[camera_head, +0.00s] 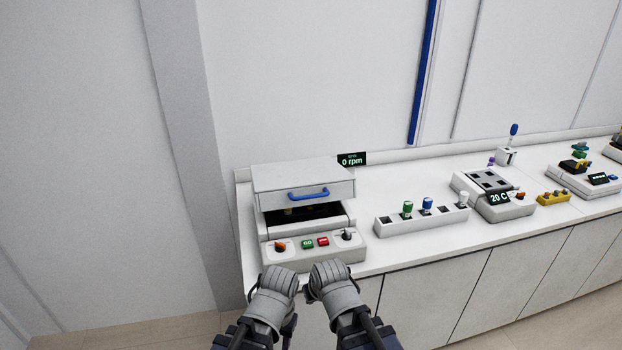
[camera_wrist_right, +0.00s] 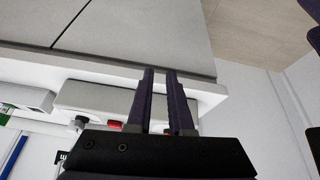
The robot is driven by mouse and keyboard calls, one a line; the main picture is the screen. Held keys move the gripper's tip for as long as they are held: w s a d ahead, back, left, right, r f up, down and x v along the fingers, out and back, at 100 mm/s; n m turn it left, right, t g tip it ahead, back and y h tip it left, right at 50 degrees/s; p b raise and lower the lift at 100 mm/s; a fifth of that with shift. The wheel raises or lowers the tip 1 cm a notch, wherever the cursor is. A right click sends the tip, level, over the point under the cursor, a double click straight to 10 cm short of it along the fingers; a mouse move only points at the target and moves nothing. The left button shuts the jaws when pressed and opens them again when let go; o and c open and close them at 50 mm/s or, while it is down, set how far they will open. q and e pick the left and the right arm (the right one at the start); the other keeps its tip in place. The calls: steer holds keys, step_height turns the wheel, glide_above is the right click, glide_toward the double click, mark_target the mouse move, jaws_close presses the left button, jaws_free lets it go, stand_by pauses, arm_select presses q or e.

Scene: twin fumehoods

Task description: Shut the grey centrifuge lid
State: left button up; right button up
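The centrifuge (camera_head: 262,246) stands at the left end of the bench. Its pale grey lid (camera_head: 275,178) with a blue handle (camera_head: 308,194) is raised, with a dark gap under its front edge. Something yellowish shows dimly in the gap. The front panel has a green button, a red button (camera_head: 323,241) and two knobs. My left gripper (camera_head: 280,279) and right gripper (camera_head: 327,276) are side by side in front of the panel, near the bench edge. The left fingers are hidden. In the right wrist view, the right gripper (camera_wrist_right: 160,72) has its fingers apart with nothing between them.
A display (camera_head: 351,160) reading 0 rpm is behind the centrifuge. A wall is on the left.

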mark_target(311, 193)
steer(key=w+r+t+p, duration=0.1)
steer(key=w+r, duration=0.1)
steer(key=r, duration=0.2)
steer(key=w+r+t+p, duration=0.1)
steer(key=w+r+p, duration=0.1)
steer(key=r, duration=0.2)
steer(key=w+r+t+y+p, duration=0.1)
steer(key=w+r+t, duration=0.1)
steer(key=w+r, duration=0.1)
steer(key=shift+r+p, duration=0.4)
steer(key=shift+r, duration=0.05)
jaws_close()
arm_select(q)
step_height(311, 193, up, 12)
steer(key=p, duration=0.4)
steer(key=shift+s+f, duration=0.2)
steer(key=shift+s, duration=0.05)
arm_select(e)
steer(key=w+r+t, duration=0.2)
steer(key=r, duration=0.4)
steer(key=w+d+r+m+t, duration=0.1)
steer(key=w+r+t, duration=0.2)
steer(key=r, duration=0.4)
steer(key=shift+w+d+y, duration=0.3)
steer(key=shift+y, duration=0.1)
steer(key=shift+w, duration=0.1)
